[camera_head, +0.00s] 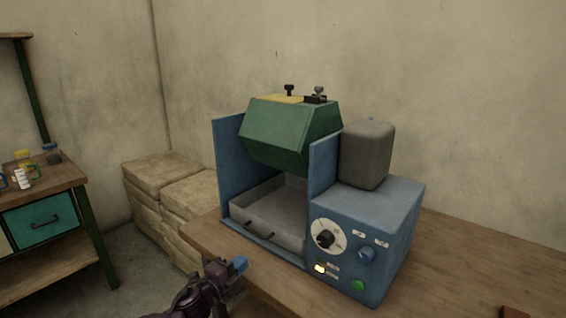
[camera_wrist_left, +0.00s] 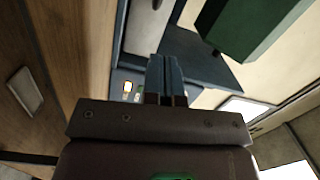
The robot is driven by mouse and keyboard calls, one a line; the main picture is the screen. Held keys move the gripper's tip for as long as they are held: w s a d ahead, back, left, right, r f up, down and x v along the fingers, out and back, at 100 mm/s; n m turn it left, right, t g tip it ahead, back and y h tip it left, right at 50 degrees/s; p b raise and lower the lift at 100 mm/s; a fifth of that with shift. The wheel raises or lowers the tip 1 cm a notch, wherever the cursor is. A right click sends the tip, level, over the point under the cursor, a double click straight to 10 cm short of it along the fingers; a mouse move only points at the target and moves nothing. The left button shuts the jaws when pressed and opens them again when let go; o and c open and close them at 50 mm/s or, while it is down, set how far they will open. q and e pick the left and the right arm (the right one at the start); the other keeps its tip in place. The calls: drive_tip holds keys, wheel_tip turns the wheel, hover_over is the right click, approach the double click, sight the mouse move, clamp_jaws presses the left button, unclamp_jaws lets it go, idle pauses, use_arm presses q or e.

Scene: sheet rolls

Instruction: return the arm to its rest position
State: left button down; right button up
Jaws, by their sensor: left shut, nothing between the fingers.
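My left gripper (camera_head: 238,267) is low in the head view, in front of the wooden table's front edge. Its blue fingers are together with nothing between them, and they also show in the left wrist view (camera_wrist_left: 165,75). The gripper is apart from the blue machine (camera_head: 385,240), to the front left of it. The machine has a green hexagonal drum (camera_head: 290,135) above a grey tray (camera_head: 268,218). A dial (camera_head: 325,238), a blue knob, a green button and a lit indicator (camera_head: 320,268) are on its front. My right gripper is in neither view.
The wooden table (camera_head: 470,270) has free room right of the machine. A dark red object (camera_head: 514,312) lies at its front right. Stacked pale sacks (camera_head: 160,175) stand behind left. A shelf bench (camera_head: 45,190) with small jars and a teal drawer stands at far left.

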use_arm(q)
drive_tip(key=s+a+r+n+t+y, duration=0.2)
drive_tip(key=s+a+n+y, duration=0.15)
drive_tip(key=s+n, duration=0.55)
drive_tip(key=s+a+f+n+g+y, duration=0.2)
drive_tip(key=s+a+f+n, duration=0.1)
drive_tip(key=s, duration=0.7)
drive_tip(key=s+a+f+n+g+y, duration=0.2)
drive_tip(key=s+a+f+n, duration=0.2)
drive_tip(key=s+f, duration=0.3)
drive_tip(key=s+a+f+n+g+y, duration=0.2)
drive_tip(key=s+a+f+n, duration=0.2)
drive_tip(key=s, duration=1)
drive_tip(key=shift+s+f+n+p, duration=0.2)
drive_tip(key=shift+f+n+p, duration=0.15)
drive_tip(key=shift+f+n, duration=0.4)
